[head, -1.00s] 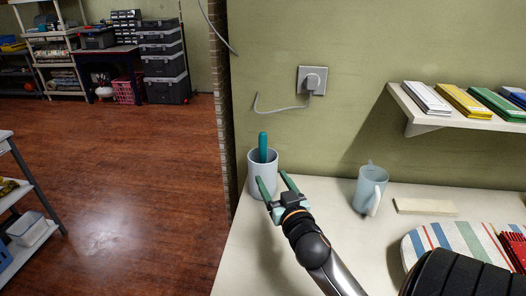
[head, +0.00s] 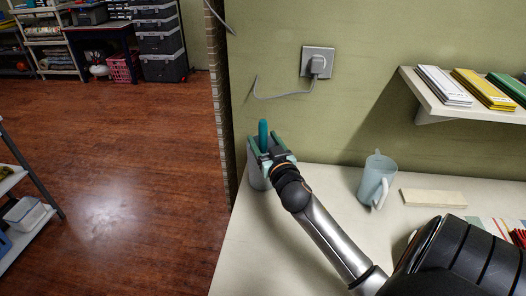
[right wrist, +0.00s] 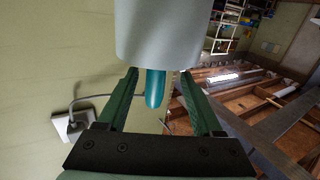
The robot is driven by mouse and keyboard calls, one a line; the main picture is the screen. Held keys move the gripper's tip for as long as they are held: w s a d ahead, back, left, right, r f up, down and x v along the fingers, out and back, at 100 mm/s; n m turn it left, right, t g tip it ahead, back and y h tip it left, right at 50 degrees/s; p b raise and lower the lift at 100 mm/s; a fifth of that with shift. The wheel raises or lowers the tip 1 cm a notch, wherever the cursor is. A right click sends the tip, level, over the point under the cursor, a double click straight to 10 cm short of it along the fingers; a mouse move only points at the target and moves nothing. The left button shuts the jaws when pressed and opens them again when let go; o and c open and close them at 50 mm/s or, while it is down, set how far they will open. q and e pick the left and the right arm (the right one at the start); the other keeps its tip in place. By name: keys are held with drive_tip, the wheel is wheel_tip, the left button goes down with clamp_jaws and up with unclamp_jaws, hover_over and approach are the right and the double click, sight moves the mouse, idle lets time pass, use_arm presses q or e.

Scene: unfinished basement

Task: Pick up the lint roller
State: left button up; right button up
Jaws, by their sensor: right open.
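The lint roller's teal handle (head: 263,134) stands up out of a grey cup (head: 257,178) at the table's left end by the wall. The rest of the roller is hidden in the cup. My right gripper (head: 266,144) is open at the cup's top, with one green finger on each side of the handle. In the right wrist view the picture is turned over. The handle (right wrist: 155,88) shows between the open fingers with gaps on both sides, and the cup (right wrist: 160,35) is above it. My left gripper is not in view.
A pale blue mug (head: 374,180) and a light wooden block (head: 433,197) are on the table (head: 255,255) to the right. A wall shelf (head: 440,105) holds coloured books. An outlet with a plugged cable (head: 317,64) is above the cup. The floor at left is open.

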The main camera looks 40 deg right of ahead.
drive_tip(key=shift+d+x, duration=0.25)
drive_tip(key=shift+x, duration=2.45)
drive_tip(key=shift+s+f, duration=0.1)
drive_tip(key=shift+f, duration=0.1)
clamp_jaws()
